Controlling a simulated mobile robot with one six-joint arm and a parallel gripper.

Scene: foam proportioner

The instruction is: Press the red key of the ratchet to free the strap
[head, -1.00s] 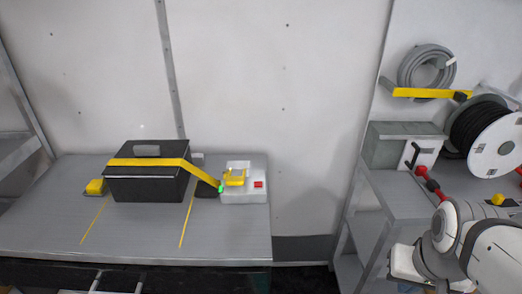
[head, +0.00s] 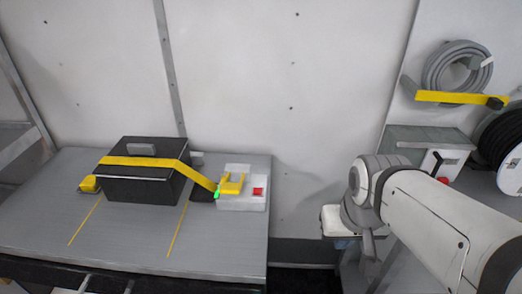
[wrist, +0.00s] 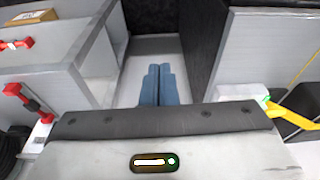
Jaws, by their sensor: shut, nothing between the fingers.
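The ratchet (head: 241,203) is a pale grey block at the right end of the bench top, with a yellow handle (head: 232,184) on it. Its red key (head: 258,192) is on the right of the block. The yellow strap (head: 150,162) runs from the ratchet over a black case (head: 140,190). A small green mark shows where the strap meets the ratchet. In the wrist view my gripper (wrist: 158,85) has its two blue fingers together, empty, over the floor gap. The ratchet is partly visible at that view's right edge. In the head view my fingertips are hidden.
The grey bench (head: 110,235) has free room in front of the case. A yellow anchor (head: 88,184) sits at the case's left. At right are a grey cabinet (head: 420,150), a hose coil (head: 457,68) and a black reel (head: 500,135).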

